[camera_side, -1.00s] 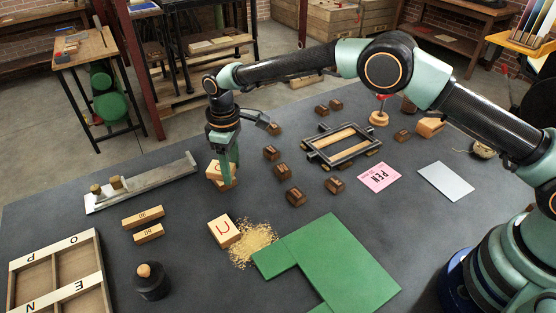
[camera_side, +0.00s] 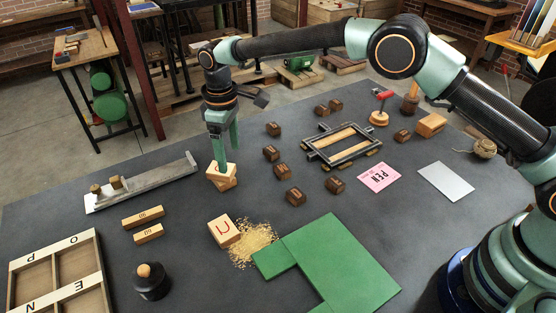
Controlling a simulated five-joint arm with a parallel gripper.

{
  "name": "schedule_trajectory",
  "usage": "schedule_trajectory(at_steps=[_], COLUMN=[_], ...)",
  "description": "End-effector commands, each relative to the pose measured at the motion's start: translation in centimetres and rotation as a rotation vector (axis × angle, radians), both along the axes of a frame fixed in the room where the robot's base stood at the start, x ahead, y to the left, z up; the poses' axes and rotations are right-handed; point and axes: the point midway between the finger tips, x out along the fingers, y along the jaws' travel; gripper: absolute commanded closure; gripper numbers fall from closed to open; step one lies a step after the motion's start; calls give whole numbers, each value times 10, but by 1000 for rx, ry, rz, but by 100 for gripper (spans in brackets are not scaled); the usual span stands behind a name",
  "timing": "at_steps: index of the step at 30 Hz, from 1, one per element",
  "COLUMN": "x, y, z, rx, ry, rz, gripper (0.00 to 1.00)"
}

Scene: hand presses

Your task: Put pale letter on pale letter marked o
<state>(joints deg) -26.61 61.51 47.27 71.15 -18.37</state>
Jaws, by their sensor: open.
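Another pale block with a red letter (camera_side: 222,232) lies nearer, apart from the stack.
Several dark letter blocks (camera_side: 295,197) lie right of the stack. A metal frame (camera_side: 340,144) lies beyond them. Crumbs (camera_side: 255,240) and green sheets (camera_side: 335,262) lie in front. A metal composing stick (camera_side: 150,188) and two pale slim blocks (camera_side: 143,217) lie left.

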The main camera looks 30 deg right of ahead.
Motion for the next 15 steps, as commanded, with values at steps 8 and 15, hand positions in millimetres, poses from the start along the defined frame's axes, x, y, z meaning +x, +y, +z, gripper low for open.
schedule_trajectory(at_steps=[8,15], x=[0,0], y=[0,-2], z=[53,74], rx=[1,2], ry=[-2,-5], rz=[0,-6], gripper=[15,15])
